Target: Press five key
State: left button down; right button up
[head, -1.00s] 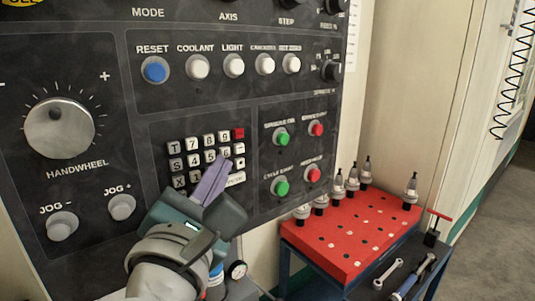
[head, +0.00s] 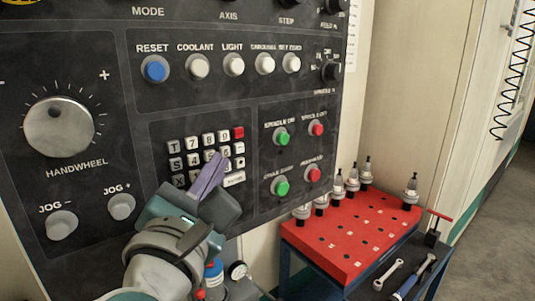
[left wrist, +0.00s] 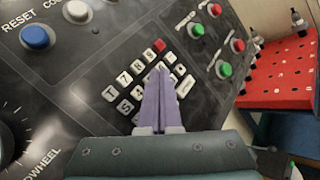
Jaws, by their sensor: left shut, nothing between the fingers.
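The keypad (head: 234,180) is on the dark control panel, with rows of white keys and a red key (head: 238,132) at its top right. The five key (head: 209,155) is in the second row, between the 4 and the 6, at the left edge of my fingertips. My left gripper (head: 218,156) has its purple fingers shut and empty, pointing up at the keypad. In the left wrist view the fingertips (left wrist: 160,69) overlap the second row and hide the five key at least partly. I cannot tell whether they touch a key. My right gripper is not in view.
A handwheel dial (head: 58,127) and two jog buttons are left of the keypad. A row of round buttons, including blue reset (head: 155,69), is above. Green and red buttons are right. A red tool rack (head: 345,245) stands at lower right.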

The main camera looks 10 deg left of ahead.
pick_arm(q)
jog(key=shift+w+a, duration=0.2)
jog(key=shift+a, duration=0.1)
dwell(0.5)
dwell(0.4)
jog(key=shift+s+d, duration=0.5)
jog(key=shift+d, duration=0.15)
jog(key=shift+d, duration=0.1)
jog(key=shift+s+d, duration=0.8)
jog(key=shift+d, duration=0.15)
jog(key=shift+s+d, duration=0.75)
jog(key=shift+d, duration=0.2)
dwell(0.7)
jog(key=d+f+n+b, duration=0.1)
jog(key=n+b, duration=0.2)
jog(key=n, duration=0.2)
jog(key=s+d+f+n+b, duration=0.1)
jog(key=f+n+b, duration=0.1)
jog(key=n, duration=0.4)
jog(key=s+d+f+n+b, duration=0.1)
jog(key=n+b, duration=0.3)
jog(key=n, duration=0.2)
jog(key=shift+s+f+g, duration=0.15)
jog(key=shift+s+g, duration=0.05)
jog(key=shift+g, duration=0.2)
